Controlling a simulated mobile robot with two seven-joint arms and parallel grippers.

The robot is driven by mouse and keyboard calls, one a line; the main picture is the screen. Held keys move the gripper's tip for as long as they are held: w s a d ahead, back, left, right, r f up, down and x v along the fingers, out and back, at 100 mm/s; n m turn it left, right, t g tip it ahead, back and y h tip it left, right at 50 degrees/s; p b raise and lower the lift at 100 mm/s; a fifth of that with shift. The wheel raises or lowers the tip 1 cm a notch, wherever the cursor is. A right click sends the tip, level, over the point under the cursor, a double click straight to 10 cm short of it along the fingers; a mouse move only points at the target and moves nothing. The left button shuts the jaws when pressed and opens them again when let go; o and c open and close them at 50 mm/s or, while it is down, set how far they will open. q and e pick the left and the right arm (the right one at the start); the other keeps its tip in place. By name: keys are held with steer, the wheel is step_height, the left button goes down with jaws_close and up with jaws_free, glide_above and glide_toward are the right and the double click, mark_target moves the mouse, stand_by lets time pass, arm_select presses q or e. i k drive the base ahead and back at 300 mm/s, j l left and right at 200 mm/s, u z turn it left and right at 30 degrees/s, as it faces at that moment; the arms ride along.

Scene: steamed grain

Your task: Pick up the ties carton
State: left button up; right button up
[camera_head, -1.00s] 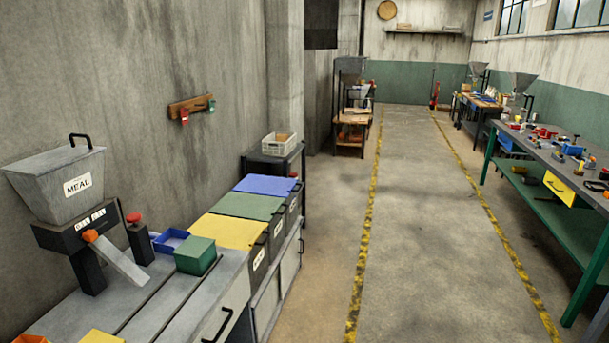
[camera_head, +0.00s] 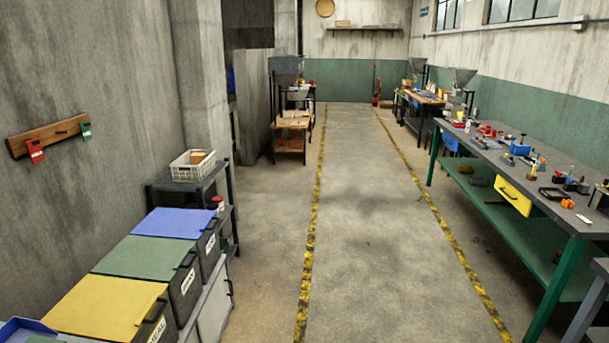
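I cannot pick out the ties carton for sure; no readable label for it shows. A small brown box-like thing (camera_head: 197,157) sits in a white slatted crate (camera_head: 187,174) on a dark shelf unit at the left. It is too small to tell what it is. Small brown items also lie on the wooden stand (camera_head: 291,124) further back. Neither of my grippers is in view.
Bins with yellow (camera_head: 103,307), green (camera_head: 145,255) and blue (camera_head: 177,223) lids line the left wall. The aisle (camera_head: 371,220) between yellow lines is clear.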

mark_target(195, 158)
steer(key=i, duration=3.3)
steer(key=i+u, duration=0.15)
steer(key=i, duration=0.35)
steer(key=i+l+u, duration=0.1)
steer(key=i, duration=0.45)
steer(key=i+l+u, duration=0.15)
steer(key=i, duration=0.35)
steer(key=i+u, duration=0.2)
steer(key=u, duration=0.2)
steer(key=i+u, duration=0.2)
steer(key=u, duration=0.15)
steer(key=i+u, duration=0.25)
steer(key=u, duration=0.15)
steer(key=i+l+u, duration=0.15)
steer(key=u, duration=0.2)
